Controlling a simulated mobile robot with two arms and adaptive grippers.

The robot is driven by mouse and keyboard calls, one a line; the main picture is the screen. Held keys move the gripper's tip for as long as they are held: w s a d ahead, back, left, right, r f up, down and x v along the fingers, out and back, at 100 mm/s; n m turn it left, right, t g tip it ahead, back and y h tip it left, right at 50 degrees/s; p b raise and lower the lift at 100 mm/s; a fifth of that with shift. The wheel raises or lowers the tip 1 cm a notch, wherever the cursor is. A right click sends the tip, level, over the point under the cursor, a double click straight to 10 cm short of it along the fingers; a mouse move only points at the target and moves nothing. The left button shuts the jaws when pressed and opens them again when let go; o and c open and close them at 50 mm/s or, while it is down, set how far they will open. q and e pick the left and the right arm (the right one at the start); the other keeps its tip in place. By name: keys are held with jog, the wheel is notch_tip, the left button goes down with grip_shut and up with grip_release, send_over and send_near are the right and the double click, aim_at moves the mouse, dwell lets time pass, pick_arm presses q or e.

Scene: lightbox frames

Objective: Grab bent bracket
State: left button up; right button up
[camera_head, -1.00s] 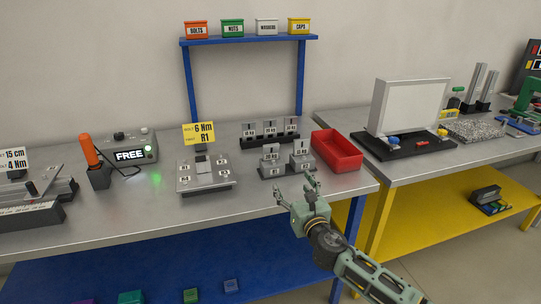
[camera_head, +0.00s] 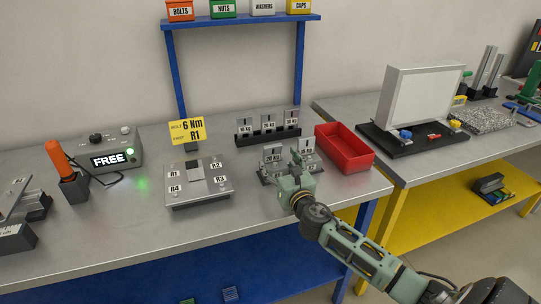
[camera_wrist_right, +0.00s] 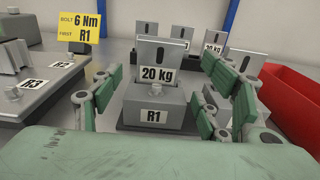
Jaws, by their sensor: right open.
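My right gripper (camera_head: 297,165) is at the front stand on the bench. In the right wrist view it (camera_wrist_right: 170,80) is open, with green fingers on either side of a grey metal bracket marked 20 kg (camera_wrist_right: 157,57). This bracket stands upright on a block labelled R1 (camera_wrist_right: 153,117) and has a bolt head in front. In the head view the same bracket (camera_head: 271,154) shows just left of the gripper. A second bracket (camera_head: 306,146) is partly hidden behind the gripper. I cannot tell whether either finger touches the bracket. My left gripper is not in view.
A rear rack (camera_head: 268,137) holds several marked brackets. A red bin (camera_head: 345,157) stands close on the right. A fixture plate (camera_head: 198,190) with a yellow 6 Nm R1 sign (camera_head: 187,131) and an orange-handled tool (camera_head: 56,157) are left. The front bench strip is clear.

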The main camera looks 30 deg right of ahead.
aim_at(273, 152)
jog(key=shift+w+r, duration=0.2)
jog(key=shift+w, duration=0.15)
jog(key=x, duration=0.5)
jog(key=shift+w+r+p, duration=0.15)
jog(key=shift+r+p, duration=0.05)
jog(key=shift+p, duration=0.1)
jog(key=c, duration=1.4)
jog(key=shift+r, duration=0.1)
